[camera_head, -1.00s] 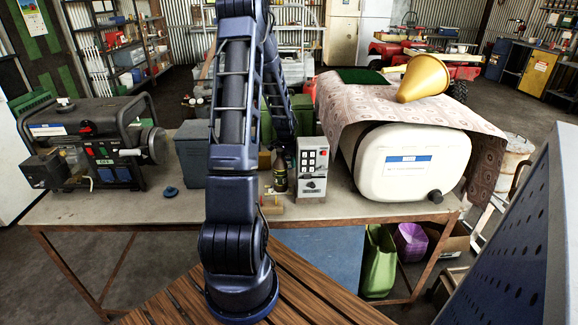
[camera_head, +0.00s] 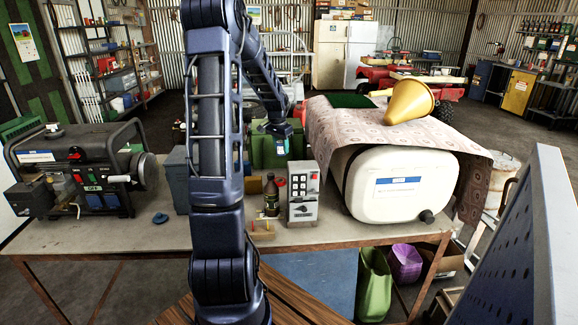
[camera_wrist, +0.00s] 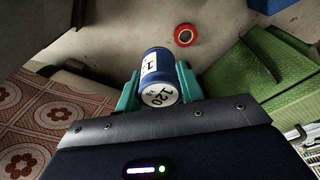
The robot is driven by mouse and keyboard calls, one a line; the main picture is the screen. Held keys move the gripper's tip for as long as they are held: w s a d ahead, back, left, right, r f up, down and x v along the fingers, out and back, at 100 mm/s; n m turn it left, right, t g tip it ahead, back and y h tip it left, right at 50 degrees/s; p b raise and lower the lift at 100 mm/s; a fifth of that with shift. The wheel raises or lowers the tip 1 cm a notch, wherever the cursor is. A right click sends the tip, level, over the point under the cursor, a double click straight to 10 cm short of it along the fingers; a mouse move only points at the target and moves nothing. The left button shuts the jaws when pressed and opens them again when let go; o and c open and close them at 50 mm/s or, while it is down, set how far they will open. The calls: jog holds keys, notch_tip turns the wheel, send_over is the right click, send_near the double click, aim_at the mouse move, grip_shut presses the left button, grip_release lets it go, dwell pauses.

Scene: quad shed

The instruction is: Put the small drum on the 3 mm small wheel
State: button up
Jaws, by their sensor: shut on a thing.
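The small drum (camera_wrist: 157,78), a blue and white cylinder with "120" on its end label, is between the teal fingers of my gripper (camera_wrist: 160,88) in the wrist view. The fingers are shut on it. A blue disc (camera_head: 160,218) lies at the table's left. I cannot tell which is the 3 mm small wheel.
The green container (camera_wrist: 265,78) is right of my gripper in the wrist view. A patterned cloth (camera_wrist: 65,108) is on the left. On the table (camera_head: 120,238) stand a generator (camera_head: 88,175), a dark bottle (camera_head: 270,198), a grey control box (camera_head: 303,192) and a white tank (camera_head: 400,185).

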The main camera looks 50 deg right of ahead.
jog(key=w+d+r, duration=0.1)
jog(key=w+d, duration=0.1)
jog(key=d, duration=0.7)
jog(key=w+d+r, duration=0.1)
jog(key=w+d, duration=0.2)
jog(key=d, duration=0.6)
notch_tip(320, 180, down, 19)
jog(key=shift+f, duration=0.15)
jog(key=shift+f, duration=0.1)
jog(key=o, duration=1)
jog(key=r, duration=0.4)
jog(key=a+r, duration=0.1)
jog(key=r, duration=0.3)
jog(key=a+r, duration=0.1)
jog(key=r, duration=0.3)
jog(key=shift+r, duration=0.1)
